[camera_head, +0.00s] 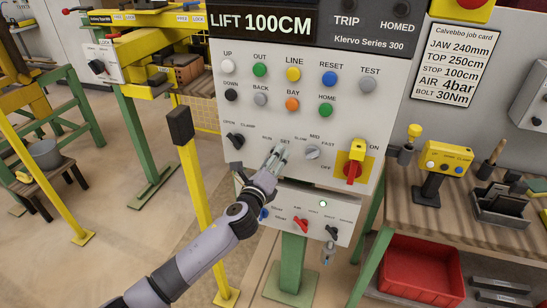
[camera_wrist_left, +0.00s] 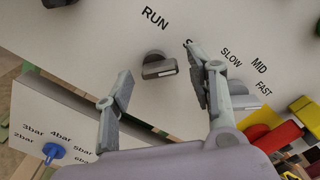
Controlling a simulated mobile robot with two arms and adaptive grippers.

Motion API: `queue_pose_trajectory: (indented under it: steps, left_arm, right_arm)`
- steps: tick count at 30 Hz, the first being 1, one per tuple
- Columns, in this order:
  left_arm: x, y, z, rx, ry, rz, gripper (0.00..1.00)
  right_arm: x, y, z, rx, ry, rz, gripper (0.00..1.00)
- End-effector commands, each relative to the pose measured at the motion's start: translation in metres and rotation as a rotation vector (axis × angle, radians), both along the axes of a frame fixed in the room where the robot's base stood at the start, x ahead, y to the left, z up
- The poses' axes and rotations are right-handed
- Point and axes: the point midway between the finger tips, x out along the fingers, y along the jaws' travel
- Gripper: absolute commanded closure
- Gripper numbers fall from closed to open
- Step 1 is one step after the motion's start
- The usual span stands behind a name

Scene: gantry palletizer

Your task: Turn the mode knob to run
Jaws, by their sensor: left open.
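The mode knob (camera_wrist_left: 157,65) is a dark grey rotary knob on the light panel face, below and right of the printed word RUN in the left wrist view. Its grip bar lies roughly level in that picture, with a pale line on it. In the head view my left gripper (camera_head: 276,156) is at the panel by the RUN and SET labels and hides most of the knob. My right gripper is not in view.
The speed knob (camera_head: 312,152) sits close to the right, partly behind a finger in the wrist view. A red switch on a yellow plate (camera_head: 354,165) is further right. Push buttons fill the panel above. A lower box with a blue knob (camera_wrist_left: 54,151) juts out below.

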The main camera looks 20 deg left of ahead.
Motion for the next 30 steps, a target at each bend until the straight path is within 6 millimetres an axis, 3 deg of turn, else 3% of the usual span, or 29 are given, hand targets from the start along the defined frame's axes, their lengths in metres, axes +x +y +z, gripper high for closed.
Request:
queue_pose_trajectory:
  steps: [11, 30]
  left_arm:
    - [0.0049, -0.0004, 0.0001, -0.001, 0.000, 0.000, 0.50]
    - [0.0045, -0.0002, -0.0003, 0.000, 0.000, 0.000, 0.92]
  right_arm:
    - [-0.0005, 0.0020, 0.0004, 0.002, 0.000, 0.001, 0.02]
    - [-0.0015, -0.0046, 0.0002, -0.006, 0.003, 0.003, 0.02]
